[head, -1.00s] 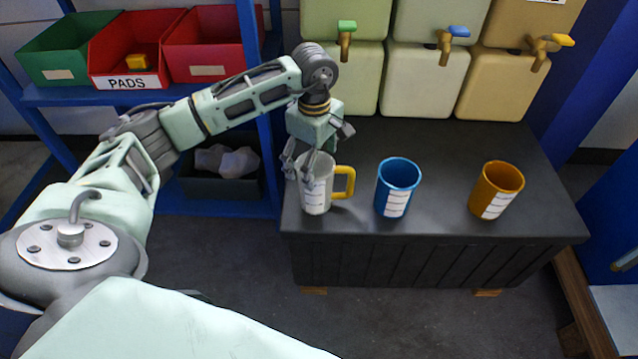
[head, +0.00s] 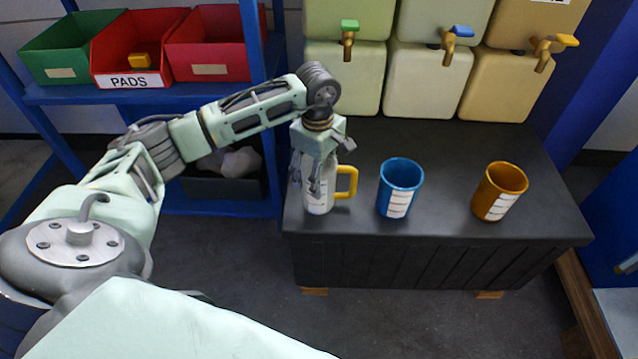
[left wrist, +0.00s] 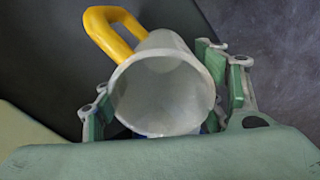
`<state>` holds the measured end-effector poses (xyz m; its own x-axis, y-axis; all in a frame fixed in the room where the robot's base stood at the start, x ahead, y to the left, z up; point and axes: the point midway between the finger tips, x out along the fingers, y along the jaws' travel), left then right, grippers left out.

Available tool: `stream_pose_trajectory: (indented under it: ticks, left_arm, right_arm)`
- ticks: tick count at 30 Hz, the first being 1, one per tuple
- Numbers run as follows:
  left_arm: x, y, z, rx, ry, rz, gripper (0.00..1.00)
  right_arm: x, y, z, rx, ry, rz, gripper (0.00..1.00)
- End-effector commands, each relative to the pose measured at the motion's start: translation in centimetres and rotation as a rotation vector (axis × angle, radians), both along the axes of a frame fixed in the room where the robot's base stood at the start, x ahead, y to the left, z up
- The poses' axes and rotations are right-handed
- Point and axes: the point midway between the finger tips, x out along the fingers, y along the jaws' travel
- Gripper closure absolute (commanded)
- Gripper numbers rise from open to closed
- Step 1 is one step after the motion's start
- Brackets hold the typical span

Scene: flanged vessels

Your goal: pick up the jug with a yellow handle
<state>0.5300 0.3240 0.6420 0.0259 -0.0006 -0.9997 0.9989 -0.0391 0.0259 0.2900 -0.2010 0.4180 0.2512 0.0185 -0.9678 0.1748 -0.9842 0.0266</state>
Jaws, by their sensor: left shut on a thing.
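The jug with a yellow handle (head: 318,203) is white with a pale label and stands upright at the left end of the black bench top. Its yellow handle (head: 349,182) points right in the head view. My left gripper (head: 318,180) reaches down over the jug from above and is shut on its body, with fingers on opposite sides. In the left wrist view, the jug's open mouth (left wrist: 163,95) faces the camera between the fingers, and its inside looks empty. The handle lies outside the fingers. My right gripper is not in view.
A blue cup (head: 399,188) stands right of the jug, and an orange cup (head: 499,191) farther right. Several containers with taps (head: 425,85) stand behind. Blue shelving with red bins (head: 130,50) is at the left. The black bench (head: 450,222) has free room between the cups.

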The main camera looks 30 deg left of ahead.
Motion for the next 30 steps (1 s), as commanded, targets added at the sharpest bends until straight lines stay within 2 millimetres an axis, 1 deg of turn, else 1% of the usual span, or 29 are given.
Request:
stream_pose_trajectory:
  ticks: [1, 3, 4, 10, 13, 15, 18, 24, 27, 30]
  left_arm:
    - [0.0, 0.0, 0.0, 0.0, -0.001, 0.0, 0.56]
    - [0.0, 0.0, 0.0, 0.0, -0.001, 0.0, 0.62]
    - [0.0, 0.0, 0.0, 0.0, -0.001, 0.0, 0.64]
    - [0.0, 0.0, 0.1, 0.0, -0.002, 0.0, 0.64]
    - [0.1, 0.0, 0.8, 0.0, -0.003, 0.0, 0.64]
    - [0.1, 0.1, 1.9, 0.001, -0.005, 0.001, 0.64]
    - [0.2, 0.1, 4.0, 0.001, -0.005, 0.002, 0.64]
    - [0.1, 0.0, 7.9, 0.0, -0.005, 0.0, 0.64]
    - [0.1, 0.0, 9.1, 0.0, -0.002, 0.001, 0.64]
    - [0.1, 0.0, 9.8, 0.0, -0.002, 0.001, 0.64]
  right_arm:
    - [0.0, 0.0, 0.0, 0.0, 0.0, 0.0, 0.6]
    - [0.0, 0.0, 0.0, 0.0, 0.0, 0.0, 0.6]
    - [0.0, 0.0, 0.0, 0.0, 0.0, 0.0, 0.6]
    - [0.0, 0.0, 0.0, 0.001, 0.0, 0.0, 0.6]
    - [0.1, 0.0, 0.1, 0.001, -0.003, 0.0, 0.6]
    - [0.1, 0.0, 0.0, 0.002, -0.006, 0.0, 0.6]
    - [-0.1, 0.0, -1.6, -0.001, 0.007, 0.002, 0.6]
    - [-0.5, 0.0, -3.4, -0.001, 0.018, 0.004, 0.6]
    - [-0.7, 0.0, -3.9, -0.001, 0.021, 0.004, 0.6]
    - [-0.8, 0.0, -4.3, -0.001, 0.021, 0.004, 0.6]
